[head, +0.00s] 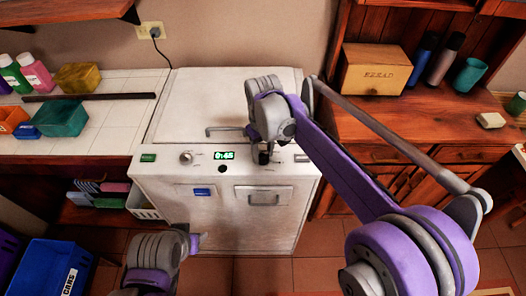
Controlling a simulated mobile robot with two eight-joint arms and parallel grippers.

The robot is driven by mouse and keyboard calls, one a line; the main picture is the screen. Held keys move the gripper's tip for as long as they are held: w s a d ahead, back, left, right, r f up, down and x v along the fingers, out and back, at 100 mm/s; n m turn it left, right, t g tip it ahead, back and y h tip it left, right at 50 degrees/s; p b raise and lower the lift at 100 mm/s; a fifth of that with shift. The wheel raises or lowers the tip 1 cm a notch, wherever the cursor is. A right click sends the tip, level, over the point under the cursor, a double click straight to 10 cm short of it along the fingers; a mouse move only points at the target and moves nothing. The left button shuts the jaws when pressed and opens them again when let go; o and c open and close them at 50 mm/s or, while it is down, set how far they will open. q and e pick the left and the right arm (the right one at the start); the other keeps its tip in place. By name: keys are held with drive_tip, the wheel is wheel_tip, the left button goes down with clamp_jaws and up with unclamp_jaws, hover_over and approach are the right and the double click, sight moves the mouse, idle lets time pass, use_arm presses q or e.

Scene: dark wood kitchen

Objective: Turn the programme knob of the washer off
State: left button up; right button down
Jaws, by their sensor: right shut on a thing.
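The white washer (160,188) stands in the middle of the head view, with a sloping control panel along its front top edge. A green lit display (224,155) and a round grey knob (186,157) sit on the panel's left part. My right gripper (264,156) points down onto the panel, right of the display. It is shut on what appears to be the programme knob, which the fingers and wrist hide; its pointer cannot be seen. My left gripper (197,241) is low in front of the washer, apart from it; its finger opening cannot be made out.
A tiled counter on the left holds bottles (37,75), a yellow block (77,77) and a teal bin (62,118). A wooden cabinet on the right carries a bread box (376,70) and a teal cup (470,74). A blue crate (45,268) stands at lower left.

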sight(263, 155)
drive_tip(key=n, duration=0.6)
drive_tip(key=shift+n, duration=0.3)
drive_tip(key=n, duration=0.5)
idle(0.4)
drive_tip(key=shift+c, duration=1.8)
unclamp_jaws()
wheel_tip(263, 155, up, 11)
drive_tip(key=shift+p, duration=0.4)
drive_tip(key=shift+f, duration=0.1)
